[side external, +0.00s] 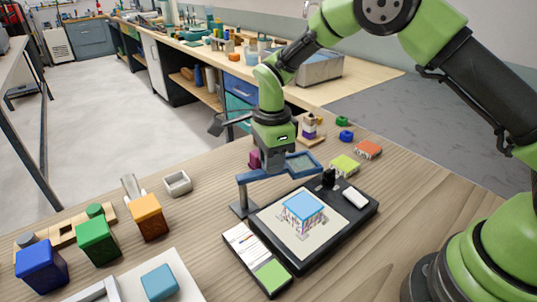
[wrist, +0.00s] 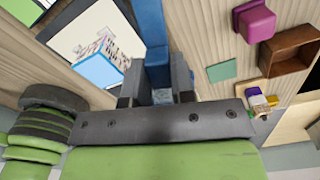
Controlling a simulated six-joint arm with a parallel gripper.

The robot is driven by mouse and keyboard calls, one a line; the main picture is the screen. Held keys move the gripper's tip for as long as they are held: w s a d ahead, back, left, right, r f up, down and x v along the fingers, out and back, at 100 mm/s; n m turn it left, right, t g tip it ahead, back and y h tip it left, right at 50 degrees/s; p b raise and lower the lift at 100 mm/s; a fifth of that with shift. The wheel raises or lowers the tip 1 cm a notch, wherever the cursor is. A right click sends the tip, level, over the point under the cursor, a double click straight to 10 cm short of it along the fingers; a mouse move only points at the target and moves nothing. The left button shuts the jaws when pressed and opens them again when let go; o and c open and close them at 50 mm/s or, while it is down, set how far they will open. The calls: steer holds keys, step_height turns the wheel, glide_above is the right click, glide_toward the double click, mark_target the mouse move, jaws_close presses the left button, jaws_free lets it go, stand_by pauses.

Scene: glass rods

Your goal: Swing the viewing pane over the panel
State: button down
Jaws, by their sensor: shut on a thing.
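The viewing pane (side external: 303,163) is a bluish sheet in a blue frame. Its blue arm (side external: 262,174) runs from an upright post (side external: 242,197) at the panel's left back corner. My gripper (side external: 270,166) is shut on this arm, between post and pane; the blue bar (wrist: 153,30) shows between my fingers (wrist: 158,92) in the wrist view. The black panel (side external: 325,228) lies on the table with a white sheet and a building drawing (side external: 303,210). In the side view the pane appears raised along the panel's back edge, off the drawing.
A palette with a green patch (side external: 271,274) lies before the panel. Colored blocks (side external: 98,240) stand at left. A purple block (wrist: 257,22) and brown box (wrist: 290,48) show in the wrist view.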

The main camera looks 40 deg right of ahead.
steer(key=shift+s+a+m, duration=0.45)
steer(key=shift+s+m, duration=0.15)
steer(key=shift+m, duration=0.85)
steer(key=shift+s+a+m, duration=0.5)
steer(key=shift+s+m, duration=0.1)
steer(key=shift+m, duration=0.8)
steer(key=shift+s+a+m, duration=0.45)
steer(key=shift+s+m, duration=0.15)
steer(key=shift+m, duration=0.85)
steer(key=c, duration=1)
jaws_free()
steer(key=shift+o, duration=0.2)
steer(key=shift+r, duration=0.1)
step_height(320, 180, up, 10)
